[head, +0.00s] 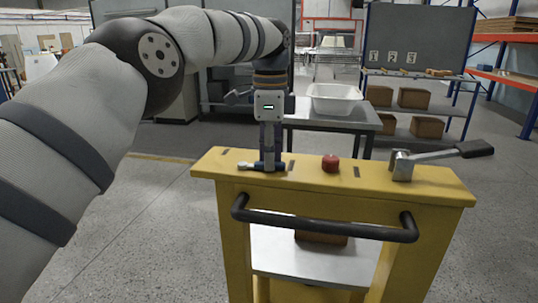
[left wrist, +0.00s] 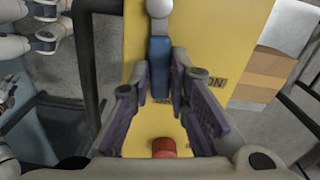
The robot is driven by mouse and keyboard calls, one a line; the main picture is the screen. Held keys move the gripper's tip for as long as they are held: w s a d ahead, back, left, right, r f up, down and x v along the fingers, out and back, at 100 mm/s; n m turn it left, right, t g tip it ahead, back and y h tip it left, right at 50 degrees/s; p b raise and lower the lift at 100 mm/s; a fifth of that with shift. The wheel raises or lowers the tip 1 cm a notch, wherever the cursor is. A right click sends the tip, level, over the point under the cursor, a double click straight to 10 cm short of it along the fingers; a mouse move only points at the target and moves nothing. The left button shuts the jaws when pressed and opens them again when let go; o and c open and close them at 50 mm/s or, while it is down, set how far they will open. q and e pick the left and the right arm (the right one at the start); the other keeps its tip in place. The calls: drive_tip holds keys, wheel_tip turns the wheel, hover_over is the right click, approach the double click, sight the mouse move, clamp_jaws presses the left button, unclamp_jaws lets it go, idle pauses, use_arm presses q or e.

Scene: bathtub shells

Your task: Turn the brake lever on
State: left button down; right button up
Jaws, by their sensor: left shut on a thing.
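The yellow cart (head: 330,178) has a small lever with a blue grip and a silver knob (head: 246,166) lying along its top at the left; I take it as the brake lever. My left gripper (head: 268,165) reaches down over it from above. In the left wrist view the gripper (left wrist: 161,78) is shut on the blue grip (left wrist: 160,62), one finger on each side. The silver knob (left wrist: 159,8) points to the top edge. At the left edge, a cut-off dark part may be my right gripper (left wrist: 8,88).
A red button (head: 331,163) stands right of the lever. A bigger grey lever with a black grip (head: 474,149) is at the cart's right end. A black handle bar (head: 320,227) crosses the front. Behind are a white tub (head: 334,98) on a table and shelves.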

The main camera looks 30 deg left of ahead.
use_arm(q)
drive_tip(key=shift+s+d+m, duration=0.15)
drive_tip(key=shift+s+m, duration=0.25)
drive_tip(key=shift+m, duration=0.6)
use_arm(e)
drive_tip(key=shift+s+d, duration=0.15)
drive_tip(key=shift+s, duration=0.3)
use_arm(q)
drive_tip(key=c, duration=1.5)
unclamp_jaws()
